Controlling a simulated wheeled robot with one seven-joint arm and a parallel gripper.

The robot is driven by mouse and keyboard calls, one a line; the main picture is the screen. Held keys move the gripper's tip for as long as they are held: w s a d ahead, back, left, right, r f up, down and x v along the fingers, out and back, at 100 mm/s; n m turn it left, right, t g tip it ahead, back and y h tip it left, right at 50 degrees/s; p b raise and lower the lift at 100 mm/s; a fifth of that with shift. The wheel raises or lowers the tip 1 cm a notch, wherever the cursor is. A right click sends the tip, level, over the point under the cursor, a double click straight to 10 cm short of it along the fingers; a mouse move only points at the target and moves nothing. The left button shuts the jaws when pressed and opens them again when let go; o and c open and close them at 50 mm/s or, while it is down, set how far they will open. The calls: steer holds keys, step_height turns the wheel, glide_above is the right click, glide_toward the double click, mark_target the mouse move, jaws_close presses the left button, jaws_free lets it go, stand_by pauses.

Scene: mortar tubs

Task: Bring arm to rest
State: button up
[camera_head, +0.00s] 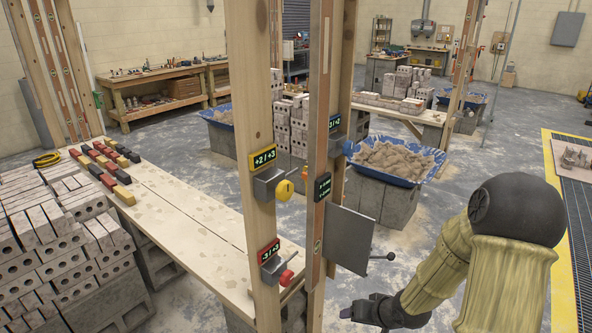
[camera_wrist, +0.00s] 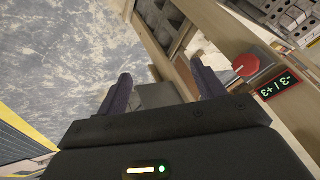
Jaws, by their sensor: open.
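My gripper (camera_wrist: 160,95) is open in the wrist view, its two dark fingers spread apart with nothing between them. In the head view my gripper (camera_head: 362,311) is low, right of the wooden posts, and its jaws are small and partly unclear there. My arm comes in from the right with a bend at the dark elbow. In the wrist view a red button (camera_wrist: 246,66) and a display reading "-3 / +3" (camera_wrist: 278,92) are right of the fingers. In the head view the red button (camera_head: 286,278) is on the left wooden post, left of my gripper.
Wooden posts (camera_head: 252,150) stand left of my arm, with a yellow knob (camera_head: 284,190) and a grey metal plate (camera_head: 349,240). A plank bench (camera_head: 180,235) and stacked bricks (camera_head: 60,250) are at left. A blue mortar tub (camera_head: 398,181) stands behind.

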steer(key=s+a+r+n+g+h+p, duration=0.1)
steer(key=s+r+g+h+p, duration=0.2)
steer(key=s+r, duration=1)
steer(key=shift+a+r, duration=0.15)
steer(key=shift+r, duration=0.75)
steer(key=shift+s, duration=0.1)
stand_by(0.4)
